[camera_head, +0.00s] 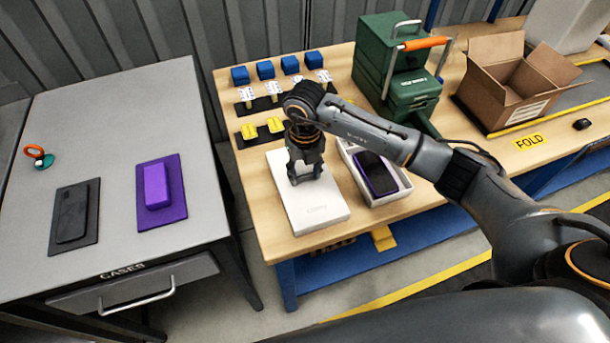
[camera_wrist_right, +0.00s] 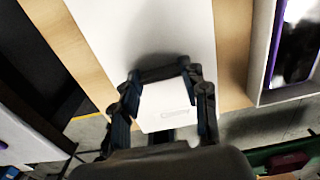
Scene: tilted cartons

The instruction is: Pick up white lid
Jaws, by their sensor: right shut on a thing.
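The white lid (camera_head: 318,213) is a long flat white piece with small grey lettering, at the front of the wooden table. My right gripper (camera_head: 305,177) points down onto it and is shut on it. In the right wrist view the fingers (camera_wrist_right: 160,80) stand on either side of a white part with lettering, and the white lid (camera_wrist_right: 150,30) reaches up beyond them. Whether the lid is clear of the table is hard to tell. Just right of it is an open white box (camera_head: 400,181) with a dark purple-edged phone (camera_head: 375,172) inside. My left gripper is not seen.
Yellow pieces (camera_head: 262,130), white-labelled pieces and blue blocks (camera_head: 265,70) stand behind the lid. A green toolbox (camera_head: 395,60) and an open carton (camera_head: 515,85) are farther right. A grey table (camera_head: 110,120) holds a purple case (camera_head: 157,186) and a black case (camera_head: 71,212).

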